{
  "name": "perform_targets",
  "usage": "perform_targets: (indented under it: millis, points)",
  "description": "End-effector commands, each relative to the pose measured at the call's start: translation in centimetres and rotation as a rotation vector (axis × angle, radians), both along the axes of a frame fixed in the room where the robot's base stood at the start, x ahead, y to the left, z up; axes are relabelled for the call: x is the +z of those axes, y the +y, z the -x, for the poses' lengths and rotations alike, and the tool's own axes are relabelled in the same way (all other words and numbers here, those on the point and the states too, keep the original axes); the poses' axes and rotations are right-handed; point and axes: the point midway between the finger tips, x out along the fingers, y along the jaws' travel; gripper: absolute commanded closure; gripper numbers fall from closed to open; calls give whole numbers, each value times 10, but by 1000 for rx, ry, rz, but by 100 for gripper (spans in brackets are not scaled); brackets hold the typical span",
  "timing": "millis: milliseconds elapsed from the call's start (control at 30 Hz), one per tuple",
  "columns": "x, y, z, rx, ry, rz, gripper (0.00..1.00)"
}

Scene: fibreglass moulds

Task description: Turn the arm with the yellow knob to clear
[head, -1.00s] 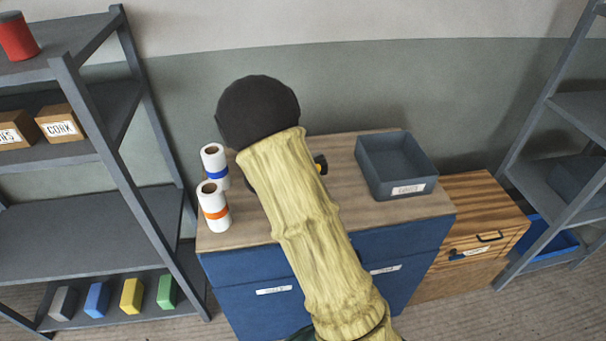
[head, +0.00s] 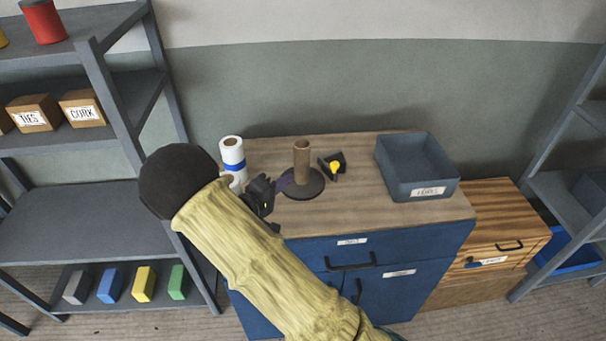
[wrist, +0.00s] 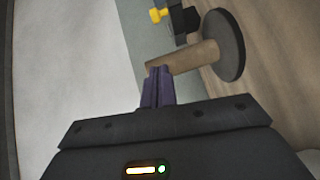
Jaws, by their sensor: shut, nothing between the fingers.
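The yellow knob (head: 335,166) sits on a small dark fitting (head: 328,175) on the wooden cabinet top, right of an upright brown tube. The knob also shows at the top of the wrist view (wrist: 157,15), beside its dark fitting (wrist: 185,20). My gripper (head: 283,182) is left of the tube, low over the cabinet top, apart from the knob. Its purple fingers are together and empty in the wrist view (wrist: 158,83). Which way the fitting's arm points is too small to tell.
The brown tube (head: 302,156) stands on a round dark base (head: 303,190) between my gripper and the knob. White rolls (head: 232,152) stand at the left. A grey tray (head: 418,190) sits at the right. The cabinet top between knob and tray is clear.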

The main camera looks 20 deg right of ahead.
Motion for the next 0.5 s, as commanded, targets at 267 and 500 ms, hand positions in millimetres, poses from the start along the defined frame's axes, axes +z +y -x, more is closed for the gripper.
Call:
perform_targets:
  millis: [267, 500]
  points:
    - [-1, -35, -22, -5, 2, 2, 100]
    - [-6, -70, -45, -5, 2, 0, 100]
